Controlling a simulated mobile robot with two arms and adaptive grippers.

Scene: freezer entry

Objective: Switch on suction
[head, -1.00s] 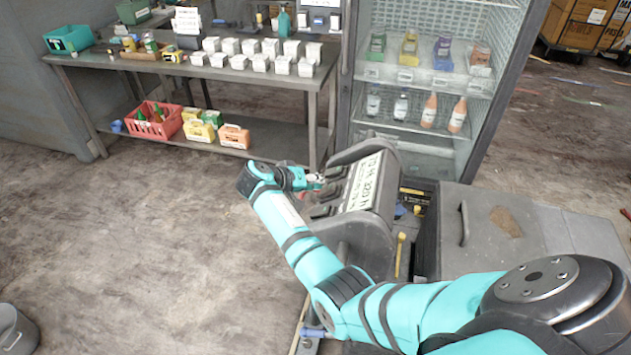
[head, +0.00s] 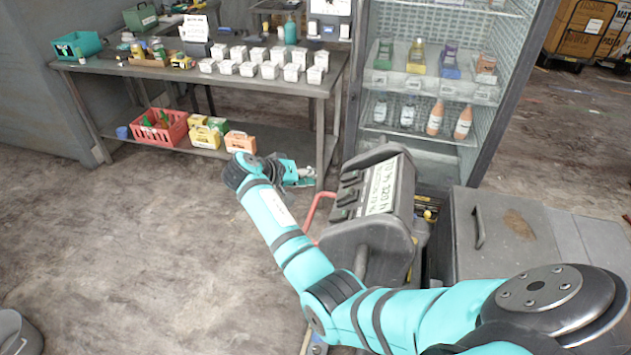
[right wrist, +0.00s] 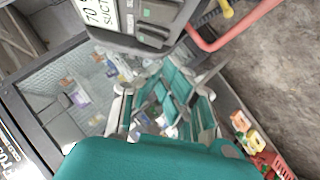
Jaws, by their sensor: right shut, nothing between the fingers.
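A grey control box (head: 405,200) with a white label (head: 381,187) and a row of dark switches (head: 347,196) stands in the middle of the head view. In the right wrist view, the box (right wrist: 160,12) is at the top, with dark switches (right wrist: 150,36) and small green marks. I cannot tell which switches are on. My right gripper (head: 308,177) is shut and empty, left of the switches and apart from them. Its teal fingers also show in the right wrist view (right wrist: 165,112), below the box. My left gripper is not in view.
A red pipe (head: 316,208) curves beside the box. A glass-fronted fridge (head: 470,150) with bottles stands behind. A metal table (head: 190,75) with white cartons is at the back left. A grey cabinet (head: 515,235) is at right.

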